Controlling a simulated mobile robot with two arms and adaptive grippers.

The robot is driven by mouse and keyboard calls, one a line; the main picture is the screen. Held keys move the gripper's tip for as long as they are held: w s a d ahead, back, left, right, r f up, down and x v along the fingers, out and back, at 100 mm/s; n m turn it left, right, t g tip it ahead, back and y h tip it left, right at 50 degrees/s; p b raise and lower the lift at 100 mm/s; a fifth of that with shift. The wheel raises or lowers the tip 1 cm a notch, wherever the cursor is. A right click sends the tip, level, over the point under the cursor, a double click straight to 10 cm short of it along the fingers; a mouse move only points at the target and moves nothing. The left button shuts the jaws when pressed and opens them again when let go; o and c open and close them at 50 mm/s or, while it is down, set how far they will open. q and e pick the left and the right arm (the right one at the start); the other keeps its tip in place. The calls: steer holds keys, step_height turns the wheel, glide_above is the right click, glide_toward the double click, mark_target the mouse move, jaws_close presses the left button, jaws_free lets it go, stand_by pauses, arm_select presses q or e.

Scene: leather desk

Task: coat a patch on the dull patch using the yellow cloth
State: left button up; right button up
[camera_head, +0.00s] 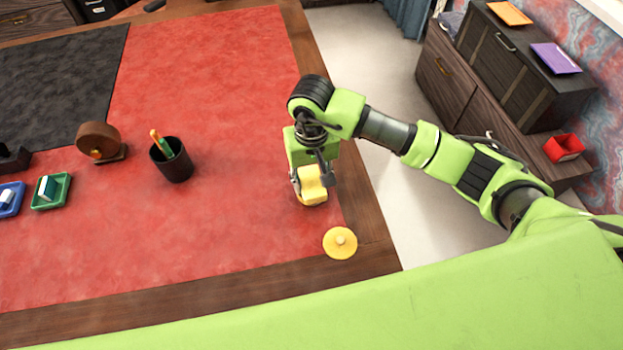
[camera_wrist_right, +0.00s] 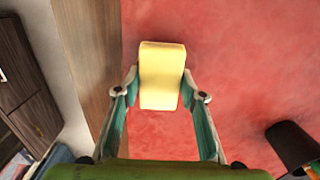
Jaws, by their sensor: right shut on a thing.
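My right gripper (camera_head: 312,182) is shut on the yellow cloth (camera_head: 311,180), a pale yellow block-like pad. The cloth also shows between the fingers of the gripper (camera_wrist_right: 161,92) in the wrist view (camera_wrist_right: 162,65). It is low over the red leather near the desk's right edge. A darker yellow rounded thing (camera_head: 316,201) shows just under the cloth. It is mostly hidden, and I cannot tell whether they touch. A round yellow lid with a knob (camera_head: 333,250) lies nearby on the desk's edge. I cannot pick out a distinct dull patch on the leather. My left gripper is not in view.
A black pen cup (camera_head: 172,168) stands left of the gripper, with a brown wooden roller-like thing (camera_head: 98,140) beyond it. Green (camera_head: 62,198) and blue trays (camera_head: 10,205) lie at the far left. A dark mat (camera_head: 60,80) covers the upper left. The red leather (camera_head: 215,90) between is clear.

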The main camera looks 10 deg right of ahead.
mark_target(312, 181)
steer(key=shift+s+f, duration=0.1)
stand_by(0.4)
steer(key=shift+r+p, duration=0.5)
steer(key=shift+r, duration=0.7)
steer(key=shift+r+p, duration=0.75)
steer(key=shift+r, duration=1.6)
